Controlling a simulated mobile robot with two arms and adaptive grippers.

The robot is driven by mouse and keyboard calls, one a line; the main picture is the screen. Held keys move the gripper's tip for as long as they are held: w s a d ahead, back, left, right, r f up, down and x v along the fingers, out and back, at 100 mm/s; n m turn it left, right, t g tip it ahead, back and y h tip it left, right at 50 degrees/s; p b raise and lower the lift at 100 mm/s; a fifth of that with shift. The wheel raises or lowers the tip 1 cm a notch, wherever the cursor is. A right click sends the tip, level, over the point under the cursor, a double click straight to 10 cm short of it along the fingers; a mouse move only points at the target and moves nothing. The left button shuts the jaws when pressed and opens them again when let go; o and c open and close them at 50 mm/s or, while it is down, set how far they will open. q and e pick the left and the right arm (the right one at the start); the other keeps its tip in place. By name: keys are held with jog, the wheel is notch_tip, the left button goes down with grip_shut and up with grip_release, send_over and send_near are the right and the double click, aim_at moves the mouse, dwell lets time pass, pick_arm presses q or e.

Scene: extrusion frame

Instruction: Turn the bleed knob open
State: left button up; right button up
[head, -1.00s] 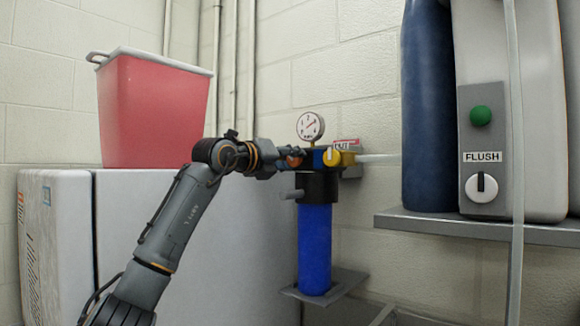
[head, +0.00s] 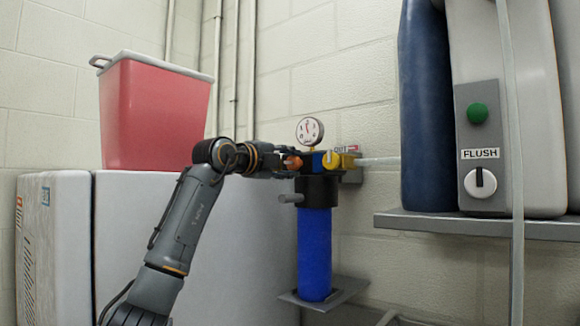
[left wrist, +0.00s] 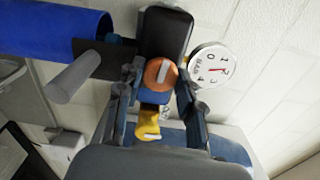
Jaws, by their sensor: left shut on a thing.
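The filter unit has a blue canister (head: 314,252) under a black head (head: 318,187). An orange knob (head: 293,162) with a pale pointer line sits on the unit's left side. It also shows in the left wrist view (left wrist: 160,74), between my fingers. My left gripper (head: 285,165) is shut on this orange knob. A yellow knob (head: 332,160) with a pale mark is further right on the blue block. A round pressure gauge (head: 310,131) stands above; its dial also shows in the left wrist view (left wrist: 212,65). My right gripper is not in view.
A grey stub (head: 291,198) juts left from the black head, below my gripper. A red bin (head: 155,112) stands on a white cabinet (head: 230,240) at left. A shelf (head: 480,226) at right holds a blue cylinder (head: 428,110) and a unit with a FLUSH dial (head: 480,182).

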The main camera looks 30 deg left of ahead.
pick_arm(q)
jog(key=shift+n, duration=0.7)
jog(key=o, duration=1.2)
jog(key=shift+a, duration=0.15)
jog(key=s, duration=0.8)
jog(key=s+a, duration=0.1)
jog(key=s, duration=0.3)
